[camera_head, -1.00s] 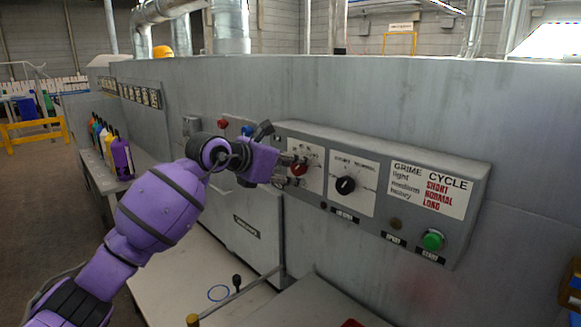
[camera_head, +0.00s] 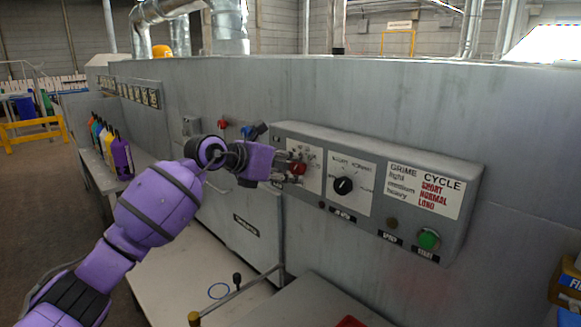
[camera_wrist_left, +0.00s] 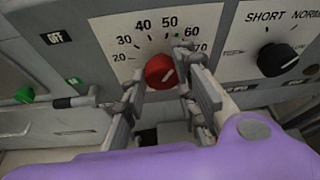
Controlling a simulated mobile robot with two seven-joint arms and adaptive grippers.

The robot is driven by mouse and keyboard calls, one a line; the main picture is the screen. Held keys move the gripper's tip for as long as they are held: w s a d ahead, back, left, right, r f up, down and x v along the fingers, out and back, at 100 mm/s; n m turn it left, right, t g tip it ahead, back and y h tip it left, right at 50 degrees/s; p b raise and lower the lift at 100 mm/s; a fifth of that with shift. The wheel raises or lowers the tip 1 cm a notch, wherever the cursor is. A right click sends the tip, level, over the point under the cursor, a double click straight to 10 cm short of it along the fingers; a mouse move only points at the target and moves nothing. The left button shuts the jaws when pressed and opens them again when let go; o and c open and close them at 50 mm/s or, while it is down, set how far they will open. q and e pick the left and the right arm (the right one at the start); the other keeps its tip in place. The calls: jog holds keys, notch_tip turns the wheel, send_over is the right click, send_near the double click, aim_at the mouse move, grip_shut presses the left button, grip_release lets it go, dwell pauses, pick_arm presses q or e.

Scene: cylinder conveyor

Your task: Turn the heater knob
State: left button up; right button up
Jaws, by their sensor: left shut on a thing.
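The red heater knob (camera_head: 299,168) is on the left dial of the grey control panel (camera_head: 466,190). In the left wrist view the red knob (camera_wrist_left: 160,71) sits below a scale marked from 20 to 70. My left gripper (camera_head: 293,170) reaches the panel from the left. Its fingers (camera_wrist_left: 164,78) lie on either side of the red knob and are shut on it. The fingers hide part of the scale, and I cannot tell where the knob points. My right gripper is not in view.
A black knob (camera_head: 343,185) is on the dial to the right, with a green button (camera_head: 429,239) farther right. Several coloured bottles (camera_head: 122,157) stand on a ledge at left. A lever (camera_head: 237,288) stands below the panel. A yellow container (camera_head: 567,285) is at the right edge.

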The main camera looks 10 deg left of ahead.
pick_arm(q)
jog(key=o, duration=1)
jog(key=shift+w+a, duration=0.1)
jog(key=shift+a, duration=0.2)
jog(key=shift+f, duration=0.1)
jog(key=shift+s+a+r, duration=0.2)
jog(key=shift+s+r, duration=0.05)
jog(key=shift+s, duration=0.1)
jog(key=v, duration=1.1)
jog(key=shift+a, duration=0.1)
jog(key=shift+f, duration=0.1)
